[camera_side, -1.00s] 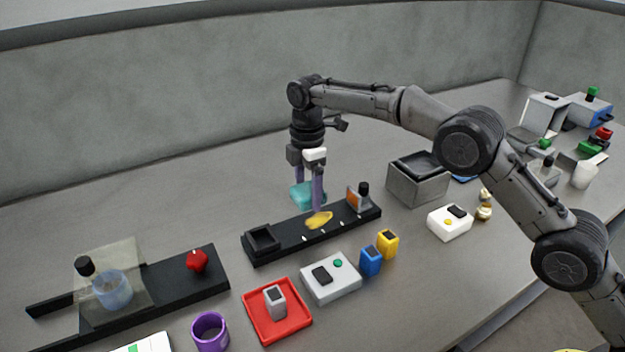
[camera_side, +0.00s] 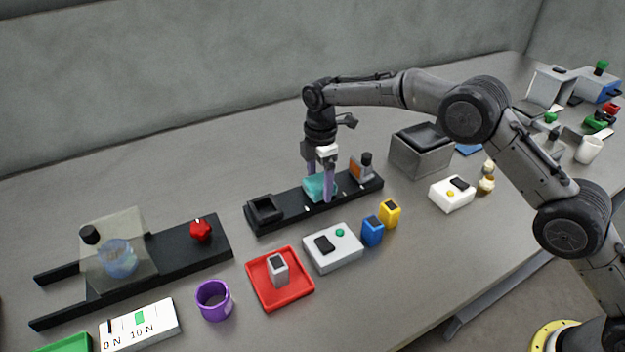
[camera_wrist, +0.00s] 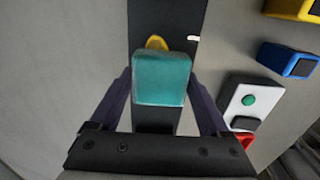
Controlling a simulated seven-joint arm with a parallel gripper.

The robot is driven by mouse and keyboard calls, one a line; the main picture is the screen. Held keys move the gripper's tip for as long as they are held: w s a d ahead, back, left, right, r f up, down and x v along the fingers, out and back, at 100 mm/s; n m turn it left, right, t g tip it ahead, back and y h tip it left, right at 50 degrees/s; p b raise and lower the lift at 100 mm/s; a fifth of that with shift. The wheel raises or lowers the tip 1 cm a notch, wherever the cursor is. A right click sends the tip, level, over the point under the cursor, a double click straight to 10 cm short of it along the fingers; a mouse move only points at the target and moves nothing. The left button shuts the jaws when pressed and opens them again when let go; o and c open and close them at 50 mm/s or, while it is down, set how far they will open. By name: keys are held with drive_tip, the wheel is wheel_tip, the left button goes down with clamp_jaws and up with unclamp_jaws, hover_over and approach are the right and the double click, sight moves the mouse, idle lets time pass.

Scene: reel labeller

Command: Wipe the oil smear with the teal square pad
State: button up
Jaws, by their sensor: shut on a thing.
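My gripper (camera_side: 320,192) is shut on the teal square pad (camera_side: 318,186), over the middle of the black strip (camera_side: 291,212). In the wrist view the pad (camera_wrist: 161,78) sits between the two purple fingers. The yellow oil smear (camera_wrist: 156,43) shows only as a small part past the pad's far edge in the wrist view. The pad covers the rest. In the side view the smear is hidden behind the pad and fingers. The pad appears to be at or very near the strip's surface; I cannot tell whether it touches.
On the strip stand a black square holder (camera_side: 264,209) at the left and an orange-and-grey block (camera_side: 361,168) at the right. In front are a white box with buttons (camera_side: 333,248), blue (camera_side: 372,232) and yellow (camera_side: 389,213) blocks, and a red tray (camera_side: 280,279). A grey bin (camera_side: 421,152) stands right.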

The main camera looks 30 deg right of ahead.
drive_tip(key=shift+d, duration=2.7)
drive_tip(key=shift+a, duration=3.8)
drive_tip(key=shift+r, duration=4.05)
